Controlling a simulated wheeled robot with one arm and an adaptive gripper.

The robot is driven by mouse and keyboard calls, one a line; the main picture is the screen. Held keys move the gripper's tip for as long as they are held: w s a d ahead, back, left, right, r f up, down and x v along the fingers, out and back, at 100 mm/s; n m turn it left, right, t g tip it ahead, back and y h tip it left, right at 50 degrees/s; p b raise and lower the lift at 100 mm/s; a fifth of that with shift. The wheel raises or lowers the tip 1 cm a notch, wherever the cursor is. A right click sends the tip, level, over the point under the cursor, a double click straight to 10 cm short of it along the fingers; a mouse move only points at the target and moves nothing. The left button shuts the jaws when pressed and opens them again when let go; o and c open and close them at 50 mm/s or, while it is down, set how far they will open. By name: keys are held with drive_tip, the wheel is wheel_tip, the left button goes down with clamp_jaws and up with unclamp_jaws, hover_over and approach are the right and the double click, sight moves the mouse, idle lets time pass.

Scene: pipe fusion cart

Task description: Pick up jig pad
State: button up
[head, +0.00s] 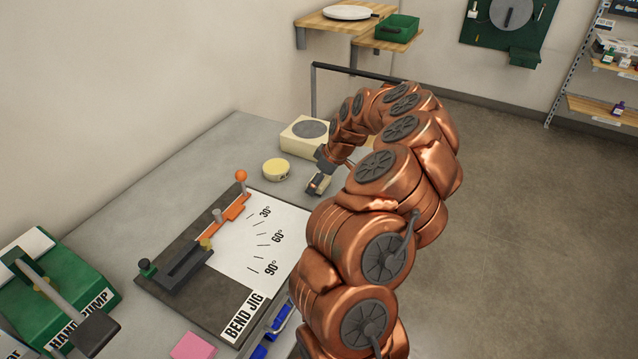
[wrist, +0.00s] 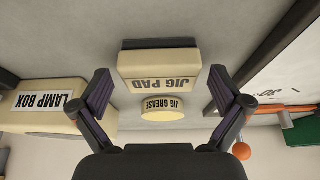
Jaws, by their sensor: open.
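The jig pad (wrist: 158,64) is a cream block with a black label and a dark strip along one edge. It shows upside down in the wrist view, between the two fingers of my gripper (wrist: 161,84), with a gap on each side. In the head view, the jig pad (head: 319,186) is a small cream and dark block on the grey bench, right beside my gripper (head: 325,165). My arm's end partly hides that area. My gripper is open and holds nothing.
The round jig grease tin (wrist: 162,107) stands close to the pad; it also shows in the head view (head: 276,170). The lamp box (head: 300,146) is behind. The bend jig board (head: 190,290) with its orange knob (head: 241,175) lies nearer. Green hand pump (head: 75,310) at left.

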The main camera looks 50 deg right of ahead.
drive_tip(key=c, duration=1.2)
drive_tip(key=shift+r+b, duration=1.1)
drive_tip(key=shift+r, duration=0.7)
drive_tip(key=shift+s+a+b, duration=0.25)
drive_tip(key=shift+s+a, duration=0.15)
drive_tip(key=shift+a, duration=0.25)
drive_tip(key=shift+s+a+b, duration=0.25)
drive_tip(key=shift+s+a, duration=0.15)
drive_tip(key=shift+a, duration=0.2)
drive_tip(key=s+a+b, duration=0.1)
drive_tip(key=s+a, duration=0.1)
drive_tip(key=a, duration=0.1)
drive_tip(key=s+a+r+b, duration=0.1)
drive_tip(key=s+a+b, duration=0.1)
drive_tip(key=a, duration=0.2)
drive_tip(key=s+a+b, duration=0.1)
drive_tip(key=s+a, duration=0.1)
drive_tip(key=a, duration=0.2)
drive_tip(key=shift+s+r, duration=0.2)
drive_tip(key=shift+s, duration=0.2)
drive_tip(key=o, duration=0.5)
drive_tip(key=c, duration=0.4)
